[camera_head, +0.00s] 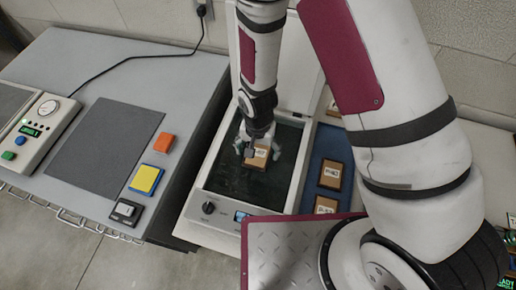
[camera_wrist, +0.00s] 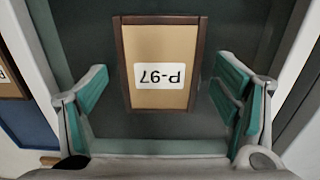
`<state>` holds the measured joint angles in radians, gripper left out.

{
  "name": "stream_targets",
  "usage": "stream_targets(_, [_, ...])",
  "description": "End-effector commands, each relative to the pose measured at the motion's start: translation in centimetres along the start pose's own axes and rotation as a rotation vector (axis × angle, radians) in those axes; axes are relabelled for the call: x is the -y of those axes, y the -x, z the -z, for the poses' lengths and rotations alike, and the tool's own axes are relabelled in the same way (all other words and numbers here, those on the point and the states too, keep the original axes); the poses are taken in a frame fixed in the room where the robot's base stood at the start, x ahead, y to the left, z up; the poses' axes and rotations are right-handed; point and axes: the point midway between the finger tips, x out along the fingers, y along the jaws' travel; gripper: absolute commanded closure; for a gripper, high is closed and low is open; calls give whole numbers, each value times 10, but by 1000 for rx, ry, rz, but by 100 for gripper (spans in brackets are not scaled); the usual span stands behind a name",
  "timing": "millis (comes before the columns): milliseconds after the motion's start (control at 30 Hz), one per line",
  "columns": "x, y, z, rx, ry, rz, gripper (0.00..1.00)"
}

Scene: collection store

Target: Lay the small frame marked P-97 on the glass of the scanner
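The small frame marked P-97 (camera_wrist: 160,97) has a dark wooden border and a tan face with a white label. It shows upside down in the wrist view and appears to lie flat on the dark scanner glass (camera_head: 232,181). In the head view the frame (camera_head: 257,160) is partly hidden by my gripper (camera_head: 258,150). My gripper is over it with its two green-padded fingers spread, one on each side. In the wrist view a gap shows between each finger and the frame. The scanner (camera_head: 222,210) has its pale lid (camera_head: 297,75) raised.
Right of the scanner, a blue mat (camera_head: 318,152) holds other small labelled frames (camera_head: 331,174). On the grey table at left are a dark mat (camera_head: 105,147), an orange block (camera_head: 165,143), a yellow-and-blue block (camera_head: 147,179), a black-and-grey item (camera_head: 126,211) and a control box (camera_head: 38,133).

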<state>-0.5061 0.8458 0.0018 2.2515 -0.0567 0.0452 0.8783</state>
Motion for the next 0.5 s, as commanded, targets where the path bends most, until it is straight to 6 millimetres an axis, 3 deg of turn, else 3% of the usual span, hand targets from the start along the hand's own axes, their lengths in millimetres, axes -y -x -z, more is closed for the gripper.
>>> stream_targets(267, [0,4,0,-1,0,1,18])
stream_targets(500, [1,30,1,-4,0,4,18])
